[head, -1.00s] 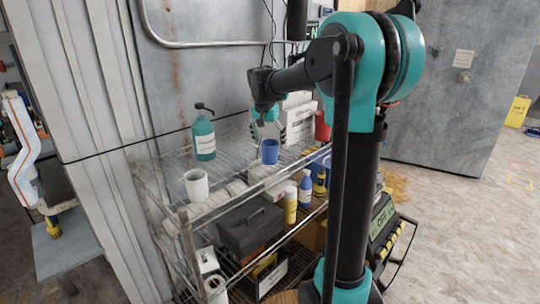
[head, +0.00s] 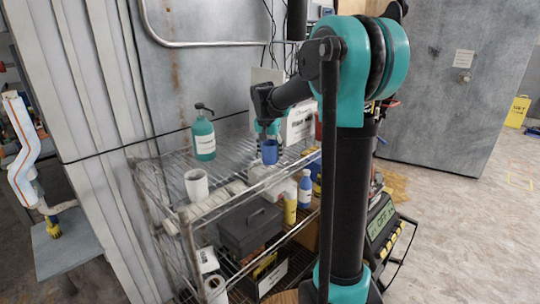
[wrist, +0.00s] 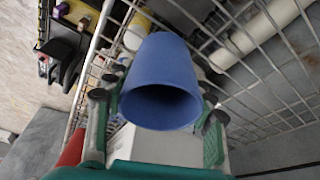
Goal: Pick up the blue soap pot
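The blue soap pot (head: 270,152) is a plain blue cup shape on the top wire shelf (head: 228,166) of a rack. My gripper (head: 268,130) is just above and behind it in the head view, with its fingers partly hidden. In the wrist view the blue soap pot (wrist: 160,80) fills the middle, its dark open mouth toward the camera. The fingers of my gripper (wrist: 160,112) stand on either side of it, spread and close to its sides. I see no clear contact.
A teal pump bottle (head: 203,137) and a white cup (head: 196,185) stand on the same shelf to the left. A white box (head: 300,122) is behind my gripper. Lower down are a grey toolbox (head: 250,226), a yellow bottle (head: 290,206) and a blue bottle (head: 305,189).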

